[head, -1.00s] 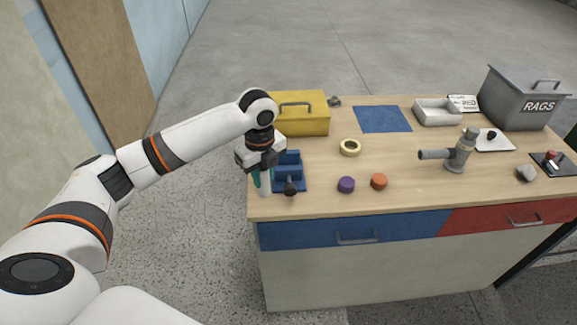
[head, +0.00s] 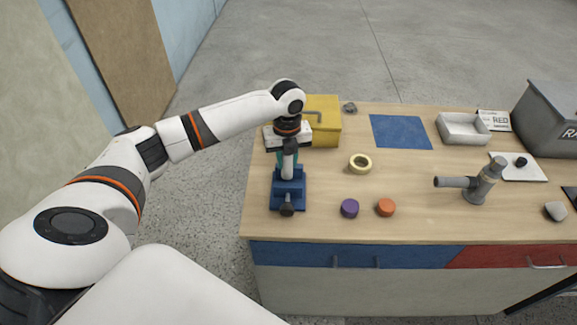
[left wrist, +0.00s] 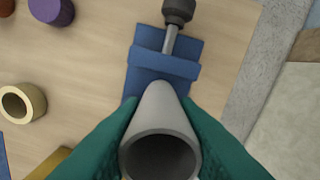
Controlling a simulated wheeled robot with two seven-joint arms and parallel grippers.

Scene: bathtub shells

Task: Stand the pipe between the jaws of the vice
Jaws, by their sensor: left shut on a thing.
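The grey pipe (head: 288,166) is upright in my left gripper (head: 288,157), over the blue vice (head: 288,195) at the table's left side. In the left wrist view the green fingers close on both sides of the pipe (left wrist: 160,118), and I look into its open top end. The pipe's lower end lies over the middle of the vice (left wrist: 165,66), behind the front jaw. I cannot tell whether it is down between the jaws or just above them; the rear jaw is hidden. The vice's dark screw handle points to the table's front. My right gripper is not in view.
A yellow ring (head: 360,163), a purple disc (head: 350,208) and an orange disc (head: 386,207) lie to the right of the vice. The table between is clear.

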